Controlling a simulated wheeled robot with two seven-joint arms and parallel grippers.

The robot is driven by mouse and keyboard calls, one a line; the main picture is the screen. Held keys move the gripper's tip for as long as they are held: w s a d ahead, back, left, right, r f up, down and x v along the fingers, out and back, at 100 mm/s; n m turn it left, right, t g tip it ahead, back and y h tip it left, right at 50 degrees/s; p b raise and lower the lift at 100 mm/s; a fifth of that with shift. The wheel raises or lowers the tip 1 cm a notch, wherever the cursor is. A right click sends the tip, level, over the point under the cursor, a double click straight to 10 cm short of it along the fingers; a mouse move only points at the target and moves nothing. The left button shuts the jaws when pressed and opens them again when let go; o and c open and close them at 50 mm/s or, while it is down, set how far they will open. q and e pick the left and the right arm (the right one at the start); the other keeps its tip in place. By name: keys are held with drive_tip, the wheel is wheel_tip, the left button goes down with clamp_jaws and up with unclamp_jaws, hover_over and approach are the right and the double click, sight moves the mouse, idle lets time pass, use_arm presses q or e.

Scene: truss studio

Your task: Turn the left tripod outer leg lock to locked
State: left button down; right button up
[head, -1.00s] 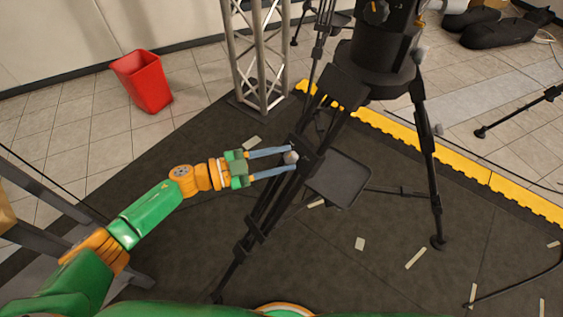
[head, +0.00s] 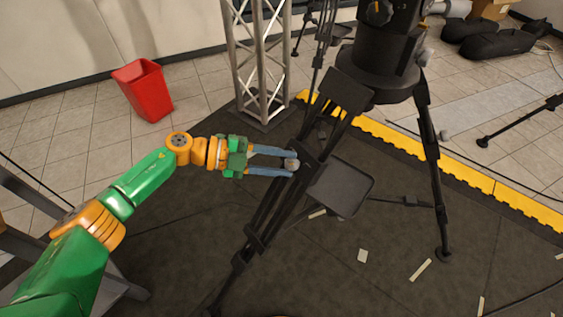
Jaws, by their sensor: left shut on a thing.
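A black tripod (head: 268,222) stands on the dark mat, its left leg slanting down to the lower left. A round grey lock knob (head: 291,164) sits on the outer side of that leg. My left gripper (head: 288,164) has its two blue fingers closed around the knob, coming from the left. Which way the lock is turned cannot be told. My right gripper is not in view.
A silver truss (head: 262,75) stands behind the tripod. A black tray (head: 340,188) juts out right of the left leg. A red bin (head: 146,91) is at the back left. Yellow edging (head: 470,176) borders the mat, which has free room at the front.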

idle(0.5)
use_arm(q)
drive_tip(key=shift+c, duration=2.4)
unclamp_jaws()
drive_tip(key=shift+a, duration=0.1)
drive_tip(key=v, duration=0.7)
drive_tip(key=shift+b, duration=0.4)
